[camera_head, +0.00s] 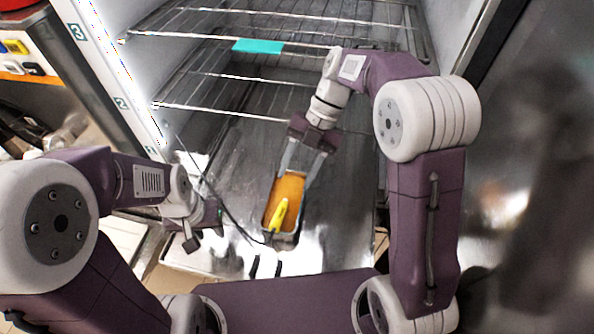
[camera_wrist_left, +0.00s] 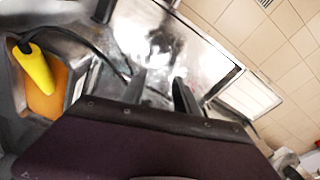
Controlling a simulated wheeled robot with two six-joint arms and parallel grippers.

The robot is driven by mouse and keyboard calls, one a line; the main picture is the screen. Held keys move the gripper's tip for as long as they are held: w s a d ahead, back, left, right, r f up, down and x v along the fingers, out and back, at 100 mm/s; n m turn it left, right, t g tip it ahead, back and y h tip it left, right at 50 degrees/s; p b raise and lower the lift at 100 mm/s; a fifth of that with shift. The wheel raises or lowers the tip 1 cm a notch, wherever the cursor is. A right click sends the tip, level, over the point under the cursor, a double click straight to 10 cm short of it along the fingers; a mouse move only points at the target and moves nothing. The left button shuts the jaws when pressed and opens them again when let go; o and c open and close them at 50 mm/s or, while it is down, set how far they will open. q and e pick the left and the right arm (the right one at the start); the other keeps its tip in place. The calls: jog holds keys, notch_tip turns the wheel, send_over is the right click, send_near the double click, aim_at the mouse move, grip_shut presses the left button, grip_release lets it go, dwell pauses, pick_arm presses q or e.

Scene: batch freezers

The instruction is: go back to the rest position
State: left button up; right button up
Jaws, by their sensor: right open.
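My left gripper (camera_head: 207,230) is at the left, beside the metal floor of the freezer, left of the pan. In the left wrist view its two dark fingers (camera_wrist_left: 160,92) stand apart with nothing between them. My right gripper (camera_head: 304,163) reaches down into the freezer. Its fingers are spread at the far end of a metal pan (camera_head: 297,238) with orange contents (camera_head: 290,188); I cannot tell whether they touch it. A yellow-handled probe (camera_head: 278,215) with a black cable lies over the orange contents. It also shows in the left wrist view (camera_wrist_left: 36,68).
Wire shelves (camera_head: 290,22) cross the open freezer above, with a teal piece (camera_head: 258,46) on one. The freezer's left wall (camera_head: 110,60) is close to my left arm. The black cable (camera_head: 228,213) runs between my left gripper and the pan.

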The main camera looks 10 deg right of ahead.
dwell(0.3)
pick_arm(q)
jog(key=shift+w, duration=0.1)
jog(key=shift+s, duration=0.2)
jog(key=shift+w, duration=0.15)
pick_arm(e)
jog(key=s+d+f+m+t+h, duration=0.1)
jog(key=s+d+f+m, duration=0.2)
jog(key=m, duration=0.5)
jog(key=s+d+f+m+t+h, duration=0.1)
jog(key=s+d+f+m+h, duration=0.1)
jog(key=d+m, duration=0.3)
jog(key=s+d+f+m+t+h, duration=0.1)
jog(key=s+d+f+m, duration=0.3)
jog(key=m, duration=0.6)
jog(key=shift+s+d+f+m+t+h, duration=0.3)
jog(key=shift+s+d+f+m+t, duration=0.1)
jog(key=shift+s+f+t, duration=0.15)
jog(key=m, duration=0.1)
jog(key=w+m, duration=0.1)
jog(key=m, duration=0.1)
jog(key=m+t, duration=0.1)
jog(key=m, duration=0.1)
jog(key=shift+w+d+f, duration=0.25)
jog(key=shift+d+f, duration=0.05)
jog(key=shift+d, duration=0.05)
jog(key=m, duration=0.1)
jog(key=w+m, duration=0.1)
jog(key=m, duration=0.1)
jog(key=shift+t, duration=0.25)
